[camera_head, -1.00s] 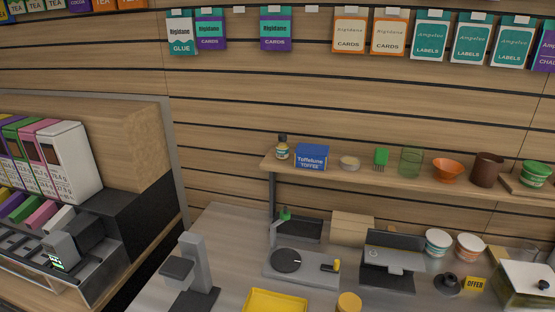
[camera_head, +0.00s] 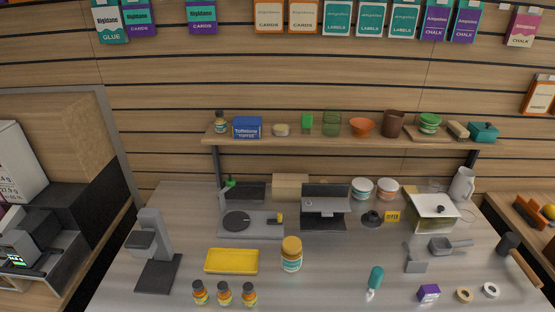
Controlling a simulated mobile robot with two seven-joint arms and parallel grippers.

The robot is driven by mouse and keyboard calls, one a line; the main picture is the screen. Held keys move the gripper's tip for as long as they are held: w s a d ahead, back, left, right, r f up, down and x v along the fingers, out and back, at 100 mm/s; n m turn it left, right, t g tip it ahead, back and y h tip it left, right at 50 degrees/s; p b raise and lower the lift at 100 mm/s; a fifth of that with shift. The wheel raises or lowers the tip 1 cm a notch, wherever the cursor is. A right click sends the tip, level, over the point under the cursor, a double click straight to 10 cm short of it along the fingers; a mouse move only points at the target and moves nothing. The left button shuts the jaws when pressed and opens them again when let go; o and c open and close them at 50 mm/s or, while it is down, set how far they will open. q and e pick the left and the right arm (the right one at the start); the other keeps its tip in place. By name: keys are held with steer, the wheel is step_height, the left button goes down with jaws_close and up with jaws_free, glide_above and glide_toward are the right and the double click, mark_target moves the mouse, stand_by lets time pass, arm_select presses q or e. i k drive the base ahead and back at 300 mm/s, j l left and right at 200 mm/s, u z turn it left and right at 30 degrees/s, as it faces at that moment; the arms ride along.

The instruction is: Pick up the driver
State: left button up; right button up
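The driver (camera_head: 375,279) appears to be the small tool with a teal handle and a pale tip. It lies on the grey counter (camera_head: 330,288) near the front, right of the middle, with its tip toward the front edge of the picture. Nothing covers it. Neither of my grippers shows in the head view.
Bare counter surrounds the driver.

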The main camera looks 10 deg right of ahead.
mark_target(377, 274)
steer(key=z, duration=1.2)
